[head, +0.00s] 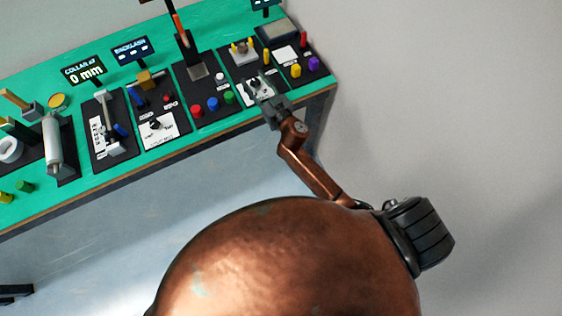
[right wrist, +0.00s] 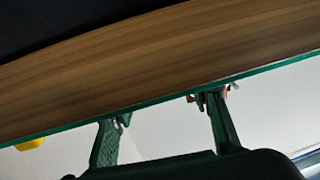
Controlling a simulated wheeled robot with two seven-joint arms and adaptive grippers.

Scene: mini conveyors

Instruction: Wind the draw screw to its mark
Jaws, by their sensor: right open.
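I cannot tell for sure which fitting is the draw screw. Below the "COLLAR x2" display (head: 85,70), which reads 0 mm, a dark panel holds a pale metal rod with end blocks (head: 107,112), a white scale and a blue piece (head: 122,130). My right gripper (head: 262,92) is at the bench's right front, over a panel with a white plate and a dark knob, which it partly hides. In the right wrist view its two fingers (right wrist: 165,130) are apart with nothing seen between them. A dark part at the head view's lower left edge may be my left gripper (head: 15,292).
The green bench (head: 90,195) carries a row of dark panels. Near the middle are a dial on a white plate (head: 157,128) below the "BACKLASH" display (head: 132,50), and red, blue and green buttons (head: 213,103). Its wooden edge (right wrist: 150,70) is close in the right wrist view.

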